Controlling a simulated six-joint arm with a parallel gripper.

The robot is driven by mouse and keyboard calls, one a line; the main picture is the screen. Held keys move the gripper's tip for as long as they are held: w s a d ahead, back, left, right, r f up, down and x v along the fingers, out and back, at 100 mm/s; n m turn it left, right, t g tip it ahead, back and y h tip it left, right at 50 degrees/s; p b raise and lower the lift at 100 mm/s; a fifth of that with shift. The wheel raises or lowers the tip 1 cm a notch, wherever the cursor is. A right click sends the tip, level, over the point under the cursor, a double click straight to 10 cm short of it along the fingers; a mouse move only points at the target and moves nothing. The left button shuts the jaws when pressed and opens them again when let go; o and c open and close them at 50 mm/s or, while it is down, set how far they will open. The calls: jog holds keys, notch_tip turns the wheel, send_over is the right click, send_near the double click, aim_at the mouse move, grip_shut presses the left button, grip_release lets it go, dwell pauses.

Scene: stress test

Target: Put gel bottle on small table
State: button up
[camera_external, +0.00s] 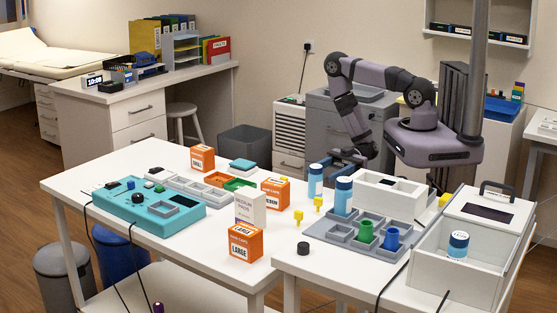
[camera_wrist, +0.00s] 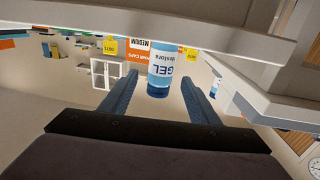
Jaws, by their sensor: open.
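Two blue-and-white bottles stand upright near the middle of the worktables in the external view: a rear bottle (camera_external: 315,181) and a front bottle (camera_external: 343,196). My gripper (camera_external: 342,158) is just above and behind them. In the wrist view a bottle labelled GEL (camera_wrist: 160,72) appears upside down between the spread fingers of my open gripper (camera_wrist: 160,88). Contact is not visible. I cannot tell which external-view bottle this is. A third similar bottle (camera_external: 458,245) stands in a white open box. Which surface is the small table is unclear; a lower right table (camera_external: 318,275) stands in front.
A grey tray (camera_external: 340,232) with green and blue cups, a white box (camera_external: 390,190) and a white case (camera_external: 490,205) crowd the right table. Orange boxes (camera_external: 246,243), a white carton (camera_external: 250,208) and a teal console (camera_external: 142,210) stand on the left table.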

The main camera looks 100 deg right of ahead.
aim_at(316, 177)
jog(key=shift+p+x, duration=0.6)
jog(key=shift+x, duration=0.6)
jog(key=shift+p+x, duration=0.35)
jog(key=shift+x, duration=0.85)
jog(key=shift+c, duration=0.7)
jog(key=c, duration=1.2)
jog(key=shift+r, duration=0.1)
notch_tip(316, 177, up, 9)
jog(key=shift+f, duration=0.15)
jog(key=shift+s+r+p, duration=0.1)
jog(key=shift+r+p, duration=0.5)
